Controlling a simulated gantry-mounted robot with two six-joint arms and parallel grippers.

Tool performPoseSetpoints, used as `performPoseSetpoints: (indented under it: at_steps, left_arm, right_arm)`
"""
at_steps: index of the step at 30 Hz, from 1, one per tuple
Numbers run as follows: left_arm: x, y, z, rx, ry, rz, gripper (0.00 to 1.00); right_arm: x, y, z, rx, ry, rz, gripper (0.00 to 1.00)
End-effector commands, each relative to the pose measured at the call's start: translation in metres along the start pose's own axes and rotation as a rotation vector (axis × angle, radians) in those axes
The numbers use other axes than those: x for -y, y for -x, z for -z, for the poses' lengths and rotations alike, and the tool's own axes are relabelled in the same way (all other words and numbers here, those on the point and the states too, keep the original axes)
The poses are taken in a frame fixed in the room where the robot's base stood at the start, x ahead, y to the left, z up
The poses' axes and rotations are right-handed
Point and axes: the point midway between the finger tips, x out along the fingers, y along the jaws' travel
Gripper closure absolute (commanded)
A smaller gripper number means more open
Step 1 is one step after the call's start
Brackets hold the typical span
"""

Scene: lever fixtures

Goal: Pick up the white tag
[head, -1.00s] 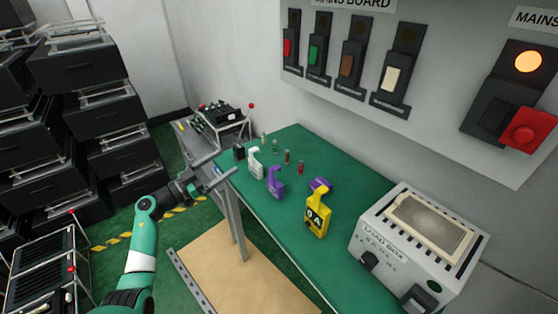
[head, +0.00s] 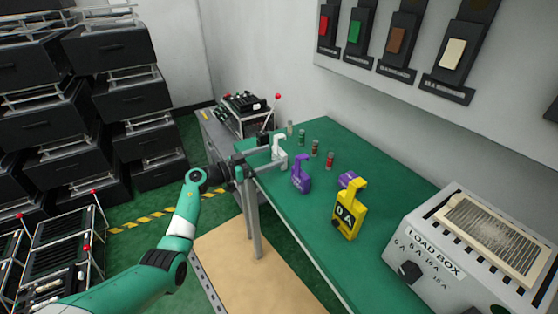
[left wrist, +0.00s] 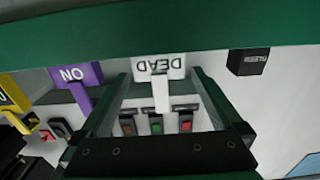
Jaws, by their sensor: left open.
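The white tag (head: 280,148) stands upright near the far-left edge of the green bench. In the left wrist view the white tag (left wrist: 160,68) appears upside down, lettered DEAD. My left gripper (head: 274,158) reaches in from the left at the white tag, its jaws open. In the left wrist view the tag shows between the two fingers of the left gripper (left wrist: 162,78), with a gap on each side. No contact with the tag can be made out. My right gripper is not in view.
A purple tag (head: 301,180) stands right of the white tag, and a yellow tag (head: 349,215) stands farther right. Several small fuses (head: 315,148) stand behind. A black block (left wrist: 249,62) sits beside the white tag. The load box (head: 450,258) fills the bench's right end.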

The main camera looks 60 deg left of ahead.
Motion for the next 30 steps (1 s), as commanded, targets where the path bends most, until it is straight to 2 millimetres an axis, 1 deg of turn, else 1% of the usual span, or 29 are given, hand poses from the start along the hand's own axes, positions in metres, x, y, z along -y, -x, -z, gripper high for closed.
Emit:
performPoseSetpoints:
  at_steps: [1,3,6,9,14,17,18,20,21,25,26,30]
  left_arm:
    - [-0.002,-0.009,-0.006,-0.004,-0.004,-0.004,0.00]
    - [-0.003,-0.021,-0.003,-0.004,-0.005,-0.004,0.00]
    - [-0.002,-0.035,-0.001,-0.002,-0.002,-0.002,0.00]
    - [-0.002,-0.040,0.002,-0.002,-0.001,-0.001,0.00]
    - [-0.002,-0.040,0.004,-0.001,0.000,0.000,0.00]
    - [-0.002,-0.040,0.004,-0.001,0.000,0.000,0.16]
    - [-0.002,-0.040,0.004,-0.001,0.000,0.000,0.23]
    - [-0.002,-0.040,0.004,-0.001,0.000,0.000,0.34]
    - [-0.002,-0.040,0.004,-0.001,0.000,0.000,0.41]
    - [-0.002,-0.040,0.003,-0.001,0.000,0.000,0.65]
    - [-0.002,-0.040,0.004,-0.002,-0.001,0.000,0.68]
    - [-0.002,-0.039,0.004,-0.002,-0.001,0.000,0.68]
  right_arm:
    - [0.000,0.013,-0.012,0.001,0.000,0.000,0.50]
    - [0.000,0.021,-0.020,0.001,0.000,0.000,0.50]
    - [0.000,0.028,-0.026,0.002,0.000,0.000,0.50]
    - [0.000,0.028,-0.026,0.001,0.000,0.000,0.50]
    - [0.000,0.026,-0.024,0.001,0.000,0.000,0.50]
    - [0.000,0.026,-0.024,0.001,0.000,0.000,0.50]
    - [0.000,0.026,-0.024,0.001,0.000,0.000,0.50]
    - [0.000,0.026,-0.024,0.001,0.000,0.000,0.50]
    - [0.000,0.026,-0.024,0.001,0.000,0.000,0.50]
    - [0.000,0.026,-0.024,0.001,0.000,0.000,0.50]
    - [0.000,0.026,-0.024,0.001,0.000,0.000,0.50]
    - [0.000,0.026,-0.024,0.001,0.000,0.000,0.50]
